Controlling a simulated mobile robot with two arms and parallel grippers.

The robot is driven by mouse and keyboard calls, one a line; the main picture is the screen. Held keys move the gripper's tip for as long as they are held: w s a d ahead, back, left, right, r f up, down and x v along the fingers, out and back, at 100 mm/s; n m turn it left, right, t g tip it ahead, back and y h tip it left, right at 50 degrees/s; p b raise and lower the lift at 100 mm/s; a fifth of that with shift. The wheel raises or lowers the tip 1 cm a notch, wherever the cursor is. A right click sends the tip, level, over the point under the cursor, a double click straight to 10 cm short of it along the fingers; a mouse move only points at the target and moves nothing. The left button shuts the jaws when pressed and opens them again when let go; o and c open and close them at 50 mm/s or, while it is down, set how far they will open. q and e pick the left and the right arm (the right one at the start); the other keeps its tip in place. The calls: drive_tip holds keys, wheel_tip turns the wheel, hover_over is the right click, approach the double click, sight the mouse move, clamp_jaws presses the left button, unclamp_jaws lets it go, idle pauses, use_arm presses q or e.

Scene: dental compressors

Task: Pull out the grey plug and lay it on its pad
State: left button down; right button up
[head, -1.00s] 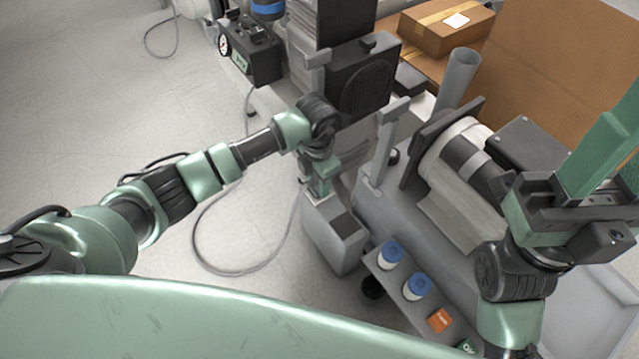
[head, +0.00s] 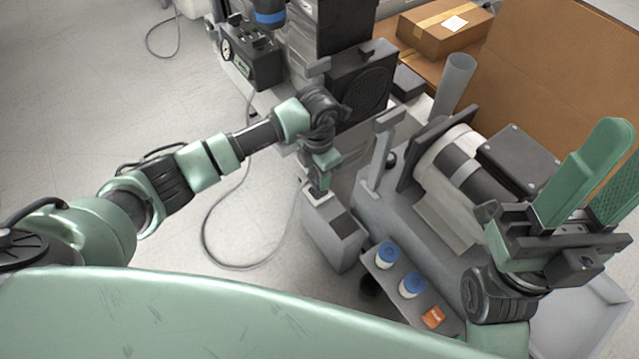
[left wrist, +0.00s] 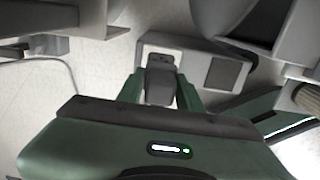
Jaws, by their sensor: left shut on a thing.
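My left gripper (head: 320,186) points down over the left end of a grey box (head: 334,250) in the head view. It is shut on the grey plug, which shows as a dark grey block (left wrist: 160,84) between the green fingers in the left wrist view. The plug's far end overlaps a pale plate (left wrist: 163,54) on the box's top. I cannot tell whether it is seated or just clear. A dark square pad (head: 344,224) lies bare on the box beside it. My right gripper (head: 607,172) is raised at the right, its green fingers apart and empty.
A shelf with blue-capped jars (head: 388,254) and an orange block (head: 433,317) stands right of the box. A grey upright post (head: 379,155) and the compressor (head: 455,165) stand close behind. A cable (head: 208,245) loops on the floor at left.

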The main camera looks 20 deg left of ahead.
use_arm(q)
drive_tip(key=shift+r+p, duration=0.6)
drive_tip(key=shift+r, duration=0.35)
